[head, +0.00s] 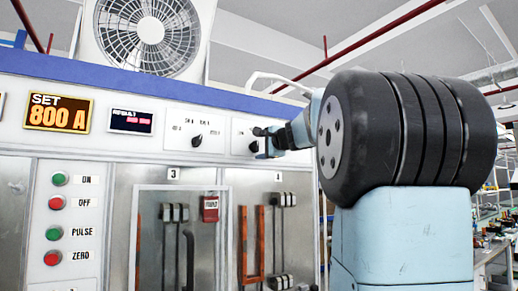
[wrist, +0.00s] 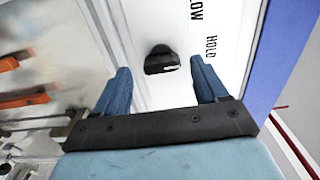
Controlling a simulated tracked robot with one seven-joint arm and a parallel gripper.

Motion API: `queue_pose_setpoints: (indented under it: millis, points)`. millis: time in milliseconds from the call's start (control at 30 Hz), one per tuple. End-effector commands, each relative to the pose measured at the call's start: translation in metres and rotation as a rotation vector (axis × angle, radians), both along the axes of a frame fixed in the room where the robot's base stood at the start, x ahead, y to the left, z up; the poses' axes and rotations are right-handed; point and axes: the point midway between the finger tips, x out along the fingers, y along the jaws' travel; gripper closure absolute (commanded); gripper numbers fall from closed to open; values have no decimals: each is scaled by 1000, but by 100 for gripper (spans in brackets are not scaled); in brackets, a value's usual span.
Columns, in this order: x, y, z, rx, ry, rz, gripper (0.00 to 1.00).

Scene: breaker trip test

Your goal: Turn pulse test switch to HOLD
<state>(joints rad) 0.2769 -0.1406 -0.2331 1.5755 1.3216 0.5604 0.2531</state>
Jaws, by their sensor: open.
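The switch, a black rotary knob (wrist: 162,60) on a white panel, shows in the wrist view next to the printed words HOLD and LOW. A pale mark shows on its lower edge; I cannot tell which position it is set to. My gripper (wrist: 161,74) is open, with one blue finger on each side of the knob and visible gaps between. In the head view my gripper (head: 268,141) is at the right-hand knob (head: 254,147) of the panel, which it partly hides. Whether the fingers touch the knob is not visible there.
Another black knob (head: 197,140) sits left on the same panel. Further left are a SET 800 A display (head: 58,113), a smaller red-lit display (head: 132,121) and the ON, OFF, PULSE and ZERO buttons (head: 57,219). Glazed bays with orange bars (head: 254,245) lie below.

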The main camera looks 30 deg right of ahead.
Motion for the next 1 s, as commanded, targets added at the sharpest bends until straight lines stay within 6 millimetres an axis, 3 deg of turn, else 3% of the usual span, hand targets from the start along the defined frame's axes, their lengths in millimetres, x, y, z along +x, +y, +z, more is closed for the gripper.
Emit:
queue_pose_setpoints:
  millis: [500,700,1000]
  points:
    - [-96,-3,0,-1,-1,-1,28]
    - [-112,-4,-1,1,1,0,28]
    - [-115,-4,-2,1,1,0,28]
